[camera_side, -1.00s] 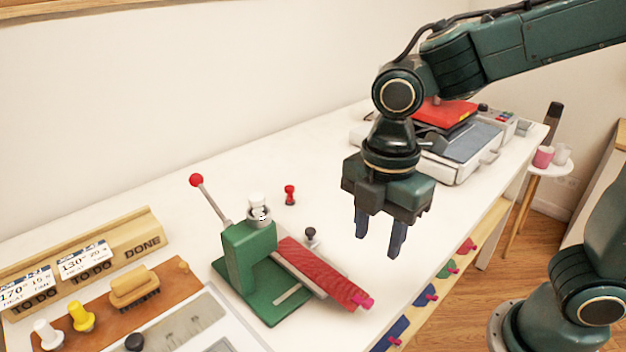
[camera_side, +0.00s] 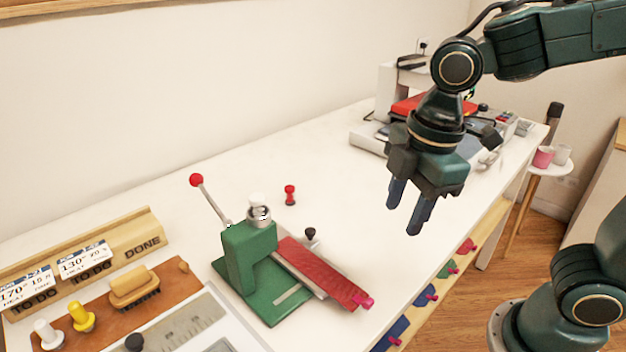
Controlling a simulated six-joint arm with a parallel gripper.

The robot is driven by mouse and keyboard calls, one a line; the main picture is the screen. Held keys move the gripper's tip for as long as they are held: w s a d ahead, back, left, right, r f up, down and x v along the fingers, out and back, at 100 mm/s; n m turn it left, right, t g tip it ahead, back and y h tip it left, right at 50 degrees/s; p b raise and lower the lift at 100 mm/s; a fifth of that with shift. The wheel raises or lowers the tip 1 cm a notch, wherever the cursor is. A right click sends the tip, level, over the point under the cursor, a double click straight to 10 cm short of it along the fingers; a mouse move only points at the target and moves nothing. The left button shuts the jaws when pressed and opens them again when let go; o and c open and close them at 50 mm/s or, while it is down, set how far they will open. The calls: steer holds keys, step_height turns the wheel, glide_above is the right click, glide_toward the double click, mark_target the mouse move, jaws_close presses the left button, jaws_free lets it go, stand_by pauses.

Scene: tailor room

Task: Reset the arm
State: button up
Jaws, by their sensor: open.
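My gripper (camera_side: 406,208) hangs in the air above the right part of the white table (camera_side: 330,145). Its two dark blue fingers point down and are apart, with nothing between them. It is in front of the heat press and to the right of the green hand press, touching neither.
A green hand press (camera_side: 248,258) with a red-knobbed lever holds a red strip (camera_side: 318,272). A heat press (camera_side: 368,138) with a red top stands at the back right, partly hidden by my arm. A wooden sign rack (camera_side: 125,240) and brush (camera_side: 134,286) lie left.

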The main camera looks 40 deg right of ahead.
steer(key=s+d+r+m+t, duration=0.3)
steer(key=s+d+m, duration=0.3)
steer(key=d+m, duration=0.3)
steer(key=m+t, duration=0.1)
steer(key=m, duration=0.3)
steer(key=shift+s+d+h, duration=0.2)
steer(key=shift+s+h, duration=0.1)
